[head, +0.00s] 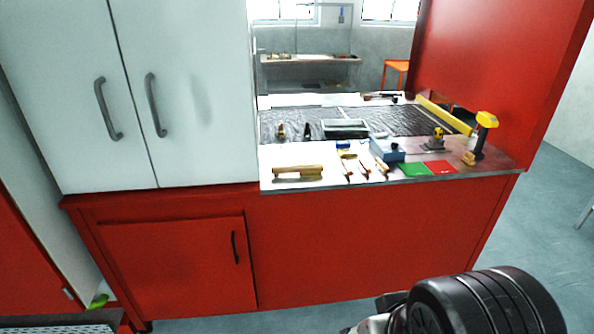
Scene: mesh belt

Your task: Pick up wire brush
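A long wooden-handled object (298,172) lies at the front left of the red counter's steel top (330,182). It may be the wire brush, but its bristles are too small to make out. My gripper is not in view. Only a dark, rounded part of my own arm shows at the bottom right, well in front of the counter and apart from the objects on it.
Several red-handled tools (364,168), a blue-grey box (387,150), a green pad (415,170) and a red pad (441,167) lie right of it. A yellow-topped black tool (484,130) stands at the right end. Behind is the dark mesh belt (300,118). White cabinet doors (190,80) close off the left.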

